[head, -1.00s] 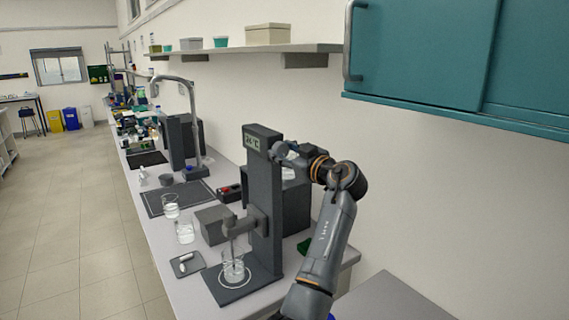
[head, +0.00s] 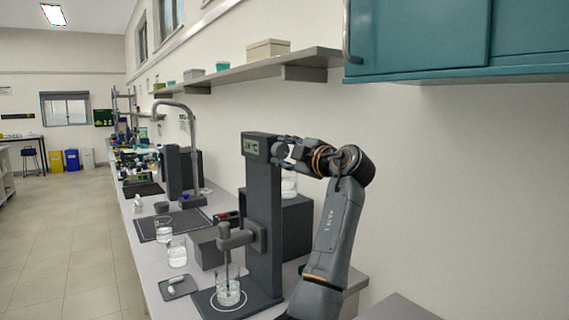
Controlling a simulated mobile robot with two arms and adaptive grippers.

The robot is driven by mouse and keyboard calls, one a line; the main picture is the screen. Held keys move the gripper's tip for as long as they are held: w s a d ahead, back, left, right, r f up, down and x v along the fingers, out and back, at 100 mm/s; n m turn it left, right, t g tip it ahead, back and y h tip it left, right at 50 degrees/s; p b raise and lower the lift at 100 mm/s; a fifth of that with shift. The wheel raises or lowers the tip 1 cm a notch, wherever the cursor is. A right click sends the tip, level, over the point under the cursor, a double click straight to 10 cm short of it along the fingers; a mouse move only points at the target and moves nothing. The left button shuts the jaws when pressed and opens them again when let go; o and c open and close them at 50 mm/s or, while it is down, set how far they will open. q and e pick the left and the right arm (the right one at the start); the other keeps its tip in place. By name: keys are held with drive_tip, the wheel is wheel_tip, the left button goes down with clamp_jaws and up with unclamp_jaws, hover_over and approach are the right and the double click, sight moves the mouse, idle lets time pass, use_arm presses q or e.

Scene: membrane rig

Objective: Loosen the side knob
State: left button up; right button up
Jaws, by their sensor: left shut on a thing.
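The rig is a dark grey upright column (head: 263,215) with a small display (head: 252,148) near its top and a flat base (head: 262,301). A clamp arm (head: 236,240) holds a thin rod down into a glass beaker (head: 228,292) on the base. My left gripper (head: 281,151) is at the right side of the column top, shut on the side knob there. The knob is mostly hidden by the fingers, so its turn cannot be seen. My right gripper is not in view.
A dark box (head: 296,222) with a glass vessel (head: 289,184) on it stands right behind the column. Beakers (head: 177,252) and a small tray (head: 177,286) are to the left. A teal cabinet (head: 418,40) and a shelf (head: 260,68) hang above.

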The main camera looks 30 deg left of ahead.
use_arm(q)
drive_tip(key=n+b, duration=0.1)
drive_tip(key=n, duration=0.2)
drive_tip(key=shift+n, duration=0.3)
drive_tip(key=shift+n+b, duration=0.4)
drive_tip(key=shift+n, duration=1.1)
drive_tip(key=o, duration=1.2)
drive_tip(key=v, duration=1.2)
drive_tip(key=shift+f, duration=0.1)
